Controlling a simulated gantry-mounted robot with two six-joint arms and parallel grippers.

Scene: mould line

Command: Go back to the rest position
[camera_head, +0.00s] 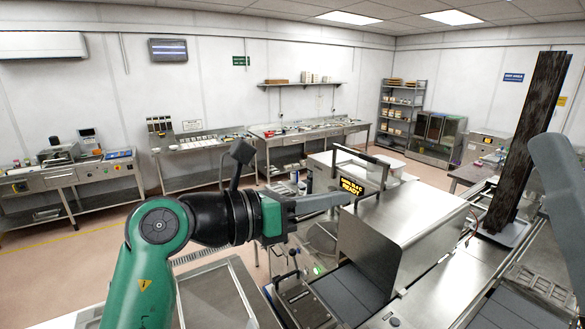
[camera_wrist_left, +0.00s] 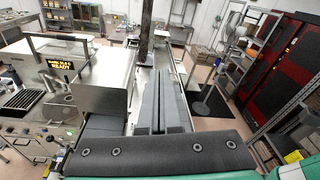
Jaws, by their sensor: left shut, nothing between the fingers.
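My left arm, green with a black wrist, reaches in from the left in the head view. Its long grey gripper (camera_head: 338,199) points right, in front of the steel machine with the lit "READY" sign (camera_head: 352,186). The fingers lie together with nothing between them. In the left wrist view the gripper (camera_wrist_left: 162,82) shows as closed grey fingers stretching away over the line, beside the steel machine (camera_wrist_left: 105,75). I cannot make out my right gripper in either view.
A steel box-shaped machine (camera_head: 395,235) stands close by the left gripper. A tall dark post (camera_head: 527,140) rises at the right. Steel benches (camera_head: 205,150) line the back wall. A red-panelled cabinet (camera_wrist_left: 285,75) stands at the right of the wrist view. Open floor lies at the left.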

